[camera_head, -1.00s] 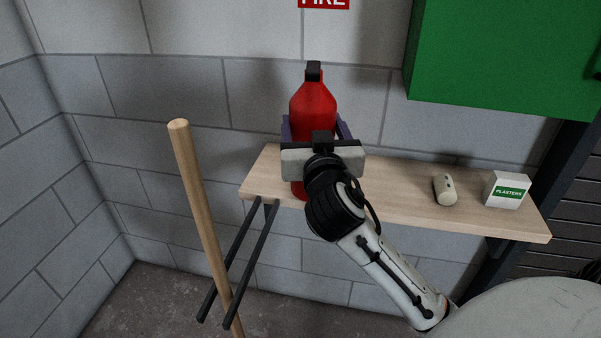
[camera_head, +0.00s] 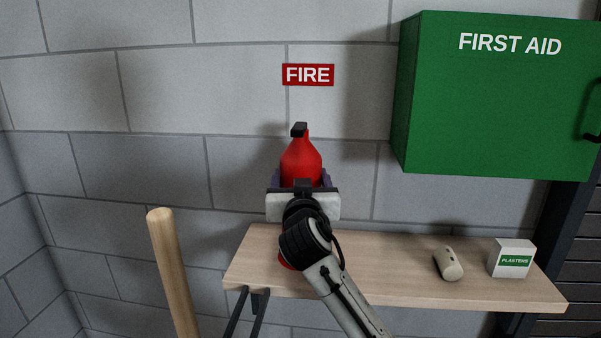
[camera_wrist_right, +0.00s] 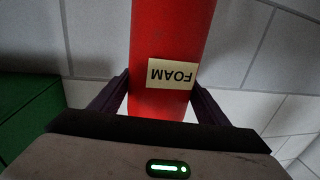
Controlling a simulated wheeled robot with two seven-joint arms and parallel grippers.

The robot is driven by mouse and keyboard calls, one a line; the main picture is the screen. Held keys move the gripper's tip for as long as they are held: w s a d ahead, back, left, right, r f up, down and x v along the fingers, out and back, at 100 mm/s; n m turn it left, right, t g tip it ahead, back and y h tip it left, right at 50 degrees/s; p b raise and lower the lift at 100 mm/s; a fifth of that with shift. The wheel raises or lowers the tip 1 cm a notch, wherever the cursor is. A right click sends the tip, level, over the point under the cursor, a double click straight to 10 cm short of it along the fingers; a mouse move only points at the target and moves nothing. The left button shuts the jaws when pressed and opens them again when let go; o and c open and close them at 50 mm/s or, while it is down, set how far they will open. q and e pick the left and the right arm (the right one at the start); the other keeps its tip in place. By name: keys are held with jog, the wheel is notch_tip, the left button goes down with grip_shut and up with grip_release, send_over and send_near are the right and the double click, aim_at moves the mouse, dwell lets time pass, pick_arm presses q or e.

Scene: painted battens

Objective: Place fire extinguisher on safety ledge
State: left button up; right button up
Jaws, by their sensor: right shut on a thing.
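The red fire extinguisher (camera_head: 301,162) with a black top is upright at the left part of the wooden ledge (camera_head: 390,274), below the FIRE sign (camera_head: 308,75). My right gripper (camera_head: 302,180) is shut on its body, with a finger on each side. In the right wrist view the extinguisher (camera_wrist_right: 170,45) runs between the fingers of the gripper (camera_wrist_right: 162,95), with a FOAM label (camera_wrist_right: 173,73) facing the camera. Its red base shows low beside my wrist; whether it touches the ledge is hard to tell. My left gripper is out of view.
A wooden pole (camera_head: 172,270) stands left of the ledge. The ledge between wrist and cylinder is clear.

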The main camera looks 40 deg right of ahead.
jog(key=shift+f, duration=1.6)
jog(key=shift+f+b, duration=0.1)
jog(key=shift+b, duration=0.2)
jog(key=o, duration=2.1)
jog(key=shift+f, duration=0.25)
jog(key=b+v, duration=0.1)
jog(key=v, duration=1.1)
jog(key=shift+a, duration=0.15)
